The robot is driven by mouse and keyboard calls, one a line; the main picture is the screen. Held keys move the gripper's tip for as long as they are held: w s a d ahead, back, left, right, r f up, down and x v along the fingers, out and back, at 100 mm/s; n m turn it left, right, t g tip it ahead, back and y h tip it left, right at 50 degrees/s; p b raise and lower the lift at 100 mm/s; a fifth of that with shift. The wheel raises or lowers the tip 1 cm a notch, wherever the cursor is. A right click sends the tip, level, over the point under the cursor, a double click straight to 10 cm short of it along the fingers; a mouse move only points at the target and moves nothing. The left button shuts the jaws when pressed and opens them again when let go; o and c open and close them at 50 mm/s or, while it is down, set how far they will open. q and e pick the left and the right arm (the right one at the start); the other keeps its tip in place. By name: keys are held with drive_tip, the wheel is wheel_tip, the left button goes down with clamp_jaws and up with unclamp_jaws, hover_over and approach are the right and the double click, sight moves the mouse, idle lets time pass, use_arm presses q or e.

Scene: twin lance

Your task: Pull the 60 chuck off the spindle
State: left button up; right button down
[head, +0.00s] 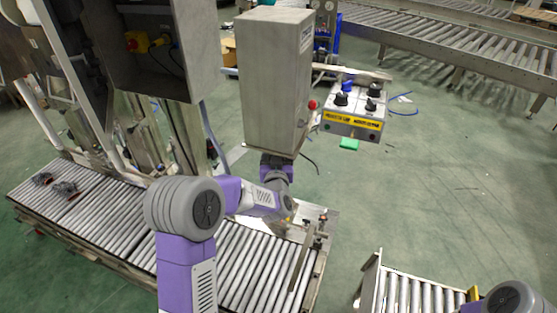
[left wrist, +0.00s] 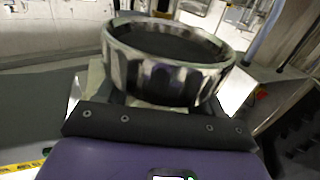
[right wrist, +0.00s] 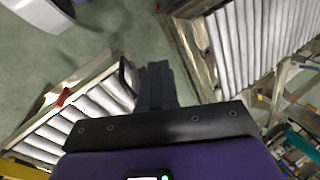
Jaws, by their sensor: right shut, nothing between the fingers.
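A round chuck (left wrist: 170,62) with a shiny fluted metal rim and a dark hollow middle fills the upper centre of the left wrist view. My left gripper (left wrist: 160,100) is right up against it. The chuck covers the fingertips, so I cannot tell whether they grip it. The spindle behind the chuck is not clearly visible. My right gripper (right wrist: 158,75) is shut and empty, pointing over the floor between two roller conveyors.
The tall grey box (head: 272,80) and a control panel (head: 355,112) with knobs stand close to my left arm. A roller conveyor (head: 110,215) runs below it. A smaller conveyor (head: 415,295) is at lower right. Green floor (head: 440,190) lies open at right.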

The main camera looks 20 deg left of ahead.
use_arm(q)
clamp_jaws()
drive_tip(key=shift+r, duration=0.15)
drive_tip(key=shift+f, duration=0.35)
idle(0.4)
drive_tip(key=shift+f+b, duration=0.1)
drive_tip(key=shift+b, duration=0.3)
drive_tip(key=shift+f+b, duration=0.75)
drive_tip(key=shift+b, duration=0.05)
drive_tip(key=shift+f, duration=0.75)
